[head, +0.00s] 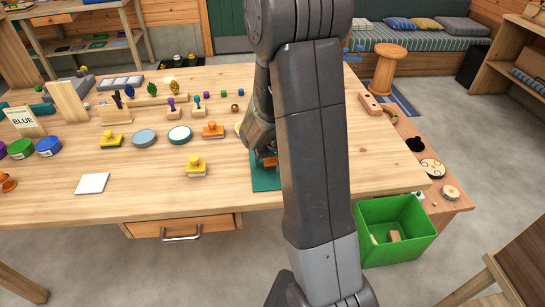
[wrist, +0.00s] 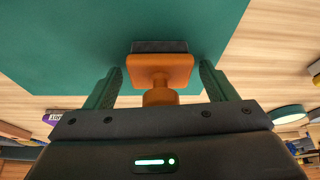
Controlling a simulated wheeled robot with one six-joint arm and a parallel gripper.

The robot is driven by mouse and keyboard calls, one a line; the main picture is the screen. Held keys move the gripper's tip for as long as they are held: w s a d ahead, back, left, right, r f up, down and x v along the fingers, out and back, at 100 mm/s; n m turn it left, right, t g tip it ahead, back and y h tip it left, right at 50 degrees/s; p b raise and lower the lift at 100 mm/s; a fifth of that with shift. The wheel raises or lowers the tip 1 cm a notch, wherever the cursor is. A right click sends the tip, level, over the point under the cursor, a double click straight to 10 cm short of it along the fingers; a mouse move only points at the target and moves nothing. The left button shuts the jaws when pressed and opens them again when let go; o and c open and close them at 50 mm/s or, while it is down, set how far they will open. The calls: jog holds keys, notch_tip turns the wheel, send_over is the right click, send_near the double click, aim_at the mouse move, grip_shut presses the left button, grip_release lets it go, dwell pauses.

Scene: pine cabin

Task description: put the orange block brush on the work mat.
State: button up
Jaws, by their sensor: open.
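The orange block brush (wrist: 160,70) stands on the green work mat (wrist: 60,40) in the wrist view, its knob toward me and its dark bristle side on the mat. My gripper (wrist: 160,84) is open, with one finger on each side of the brush and a gap at both sides. In the head view my arm hides most of the mat (head: 264,180), and only a bit of the orange brush (head: 270,161) shows beside my gripper (head: 262,150).
Another orange block brush (head: 213,130) and yellow ones (head: 197,167) stand on the wooden table (head: 140,190), left of the mat. Round tins (head: 180,134) and a white square (head: 92,183) lie there too. A green bin (head: 395,230) stands on the floor at right.

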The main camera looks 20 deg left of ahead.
jog(key=v, duration=1.2)
jog(key=shift+p, duration=0.35)
dwell(0.8)
